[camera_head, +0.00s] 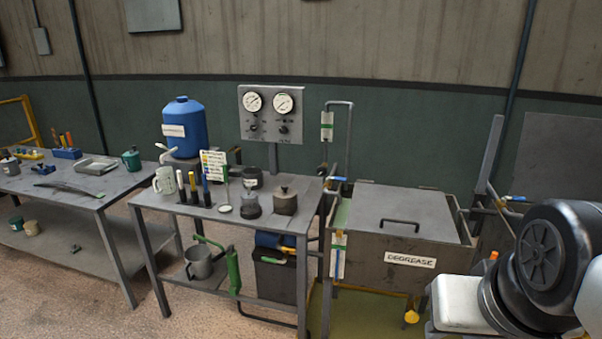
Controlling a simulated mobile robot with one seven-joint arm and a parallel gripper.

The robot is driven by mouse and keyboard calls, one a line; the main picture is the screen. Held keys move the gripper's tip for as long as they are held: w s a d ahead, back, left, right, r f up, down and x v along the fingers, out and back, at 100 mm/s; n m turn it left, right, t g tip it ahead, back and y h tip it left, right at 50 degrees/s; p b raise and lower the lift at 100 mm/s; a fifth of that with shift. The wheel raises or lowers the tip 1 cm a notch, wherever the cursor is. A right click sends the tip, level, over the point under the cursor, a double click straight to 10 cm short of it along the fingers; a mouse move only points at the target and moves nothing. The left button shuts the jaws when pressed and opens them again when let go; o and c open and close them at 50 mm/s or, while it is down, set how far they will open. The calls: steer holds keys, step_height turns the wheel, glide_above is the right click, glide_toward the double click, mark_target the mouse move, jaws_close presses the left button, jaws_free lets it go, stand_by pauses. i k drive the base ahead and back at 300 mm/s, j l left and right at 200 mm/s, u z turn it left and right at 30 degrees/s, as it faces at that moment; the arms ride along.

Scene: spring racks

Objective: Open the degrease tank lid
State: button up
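The degrease tank (377,268) stands right of centre, a grey metal box with a white DEGREASE label (410,259) on its front. Its flat grey lid (385,205) lies shut over most of the top. A dark bar handle (399,223) is on the lid near its front edge. A greenish strip shows along the left side of the lid. Part of my arm (545,262) fills the lower right corner, to the right of the tank. My gripper is not in view.
A metal table (226,217) left of the tank holds mugs, canisters and tools, with a blue jug (184,126) behind. A gauge panel (272,114) and pipe (348,130) rise behind. A grey upright (489,155) stands right of the tank. Space above the lid is clear.

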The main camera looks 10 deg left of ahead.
mark_target(408, 213)
steer(key=i+j+u, duration=0.4)
steer(key=i+j, duration=0.45)
steer(key=j, duration=0.3)
steer(key=i+j+u, duration=0.45)
steer(key=i+j, duration=0.45)
steer(key=z, duration=1.8)
steer(key=i+l+z, duration=0.3)
steer(key=i+l, duration=0.3)
steer(key=l, duration=0.2)
steer(key=i+l, duration=0.3)
steer(key=l, duration=0.15)
steer(key=k+z, duration=0.05)
